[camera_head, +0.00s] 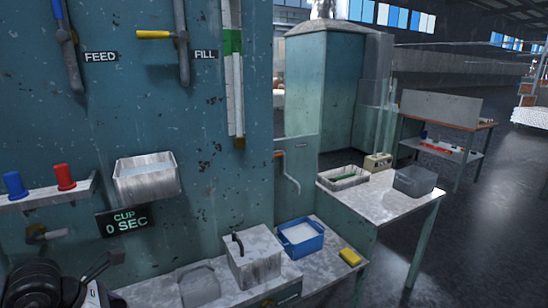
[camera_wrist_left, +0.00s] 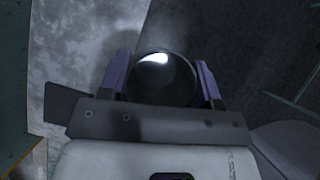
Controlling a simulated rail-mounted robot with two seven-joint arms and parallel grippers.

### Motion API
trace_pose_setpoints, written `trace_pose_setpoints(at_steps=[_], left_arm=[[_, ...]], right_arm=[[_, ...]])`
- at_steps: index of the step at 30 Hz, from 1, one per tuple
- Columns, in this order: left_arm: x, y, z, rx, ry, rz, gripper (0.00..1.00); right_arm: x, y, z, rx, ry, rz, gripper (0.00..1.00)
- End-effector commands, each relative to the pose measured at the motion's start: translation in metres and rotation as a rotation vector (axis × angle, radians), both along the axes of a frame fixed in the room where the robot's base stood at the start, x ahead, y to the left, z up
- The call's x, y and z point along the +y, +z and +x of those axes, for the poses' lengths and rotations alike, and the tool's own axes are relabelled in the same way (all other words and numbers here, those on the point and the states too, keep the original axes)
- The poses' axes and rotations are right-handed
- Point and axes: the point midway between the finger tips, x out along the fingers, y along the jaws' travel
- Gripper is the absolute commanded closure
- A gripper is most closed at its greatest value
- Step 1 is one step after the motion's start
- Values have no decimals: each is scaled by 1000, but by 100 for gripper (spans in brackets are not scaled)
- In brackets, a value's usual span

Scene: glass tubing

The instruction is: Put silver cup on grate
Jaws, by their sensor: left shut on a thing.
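In the left wrist view my left gripper (camera_wrist_left: 163,82) is shut on a dark, glossy round thing (camera_wrist_left: 165,72) with a bright highlight, one finger on each side. It may be the silver cup, but I cannot tell for sure. In the head view dark parts of my left arm (camera_head: 45,288) show at the lower left; the held thing is not clear there. A metal box (camera_head: 147,180) is fixed to the wall above a sign (camera_head: 124,222) reading CUP 0 SEC. I cannot make out a grate for certain. My right gripper is not in view.
A shelf at the left carries a blue cup (camera_head: 15,185) and a red cup (camera_head: 64,177). On the bench stand a metal block with a handle (camera_head: 253,258), a blue tub (camera_head: 300,240) and a yellow sponge-like block (camera_head: 349,257). A side table (camera_head: 385,205) holds trays.

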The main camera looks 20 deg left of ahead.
Motion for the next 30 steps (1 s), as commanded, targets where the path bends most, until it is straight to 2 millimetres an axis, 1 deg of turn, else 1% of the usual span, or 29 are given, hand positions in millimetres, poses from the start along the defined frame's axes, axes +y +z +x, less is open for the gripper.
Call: trace_pose_setpoints(at_steps=[8, 14, 19, 22, 25, 27, 30], left_arm=[[17, -10, -20, -4, -270, -4, 68], [39, -16, -40, -3, -495, -3, 68], [62, -22, -61, -1, -691, -3, 68], [71, -31, -73, 2, -808, -3, 68], [75, -45, -85, 5, -932, -7, 68], [75, -57, -92, 6, -1029, -9, 68], [69, -69, -95, 5, -1133, -8, 68]], right_arm=[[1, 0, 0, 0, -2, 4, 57], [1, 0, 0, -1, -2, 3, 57], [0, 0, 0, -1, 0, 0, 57], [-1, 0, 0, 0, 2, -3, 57], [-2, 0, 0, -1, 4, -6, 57], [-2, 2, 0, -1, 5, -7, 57], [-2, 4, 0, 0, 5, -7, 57]])
